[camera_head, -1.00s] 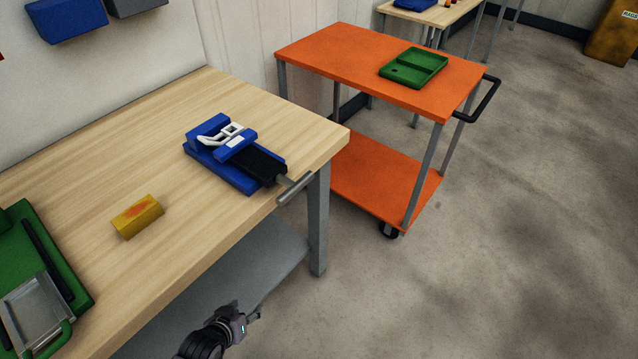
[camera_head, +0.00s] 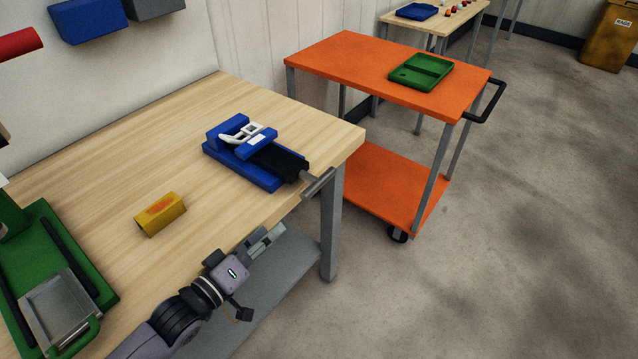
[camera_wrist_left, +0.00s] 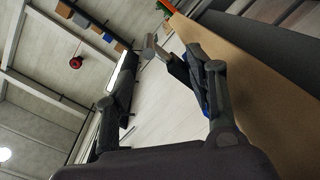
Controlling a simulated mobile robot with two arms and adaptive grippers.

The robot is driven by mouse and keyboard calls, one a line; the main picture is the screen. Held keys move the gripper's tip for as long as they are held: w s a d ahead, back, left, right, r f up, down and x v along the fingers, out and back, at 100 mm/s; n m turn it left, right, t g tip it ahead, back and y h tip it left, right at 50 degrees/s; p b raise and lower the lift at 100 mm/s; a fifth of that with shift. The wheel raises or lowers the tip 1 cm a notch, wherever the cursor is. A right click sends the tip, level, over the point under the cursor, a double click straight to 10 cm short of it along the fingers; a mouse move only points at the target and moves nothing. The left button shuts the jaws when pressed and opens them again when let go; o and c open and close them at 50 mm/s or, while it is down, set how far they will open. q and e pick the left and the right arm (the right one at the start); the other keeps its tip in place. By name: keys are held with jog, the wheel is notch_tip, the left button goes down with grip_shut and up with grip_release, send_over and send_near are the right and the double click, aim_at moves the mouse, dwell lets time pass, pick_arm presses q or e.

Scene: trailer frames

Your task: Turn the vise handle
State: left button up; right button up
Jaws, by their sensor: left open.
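The blue vise (camera_head: 228,158) lies near the right end of the wooden workbench, with a white part between its jaws. Its grey bar handle (camera_head: 318,182) sticks out past the bench's front edge. My left gripper (camera_head: 264,242) is in front of the bench, below and left of the handle and apart from it. In the left wrist view its two fingers are spread with nothing between them (camera_wrist_left: 160,68). The handle (camera_wrist_left: 150,46) shows there beyond the fingertips, and the right finger hides part of the vise. My right gripper is not in view.
A yellow block (camera_head: 161,214) lies on the workbench (camera_head: 110,165). A green machine (camera_head: 40,245) stands at the left. An orange cart (camera_head: 335,60) with a green tray (camera_head: 421,72) is beyond the bench. The floor (camera_head: 520,230) at right is clear.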

aim_at(319, 184)
pick_arm(q)
jog(key=shift+h, duration=0.4)
jog(key=x, duration=0.6)
jog(key=p+x, duration=0.1)
jog(key=x, duration=0.4)
jog(key=r+p+x, duration=0.1)
jog(key=x, duration=0.5)
jog(key=shift+w+r, duration=0.1)
jog(key=shift+w, duration=0.25)
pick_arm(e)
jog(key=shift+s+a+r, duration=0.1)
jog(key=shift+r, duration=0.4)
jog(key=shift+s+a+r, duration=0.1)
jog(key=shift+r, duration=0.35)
pick_arm(q)
jog(key=shift+c, duration=0.5)
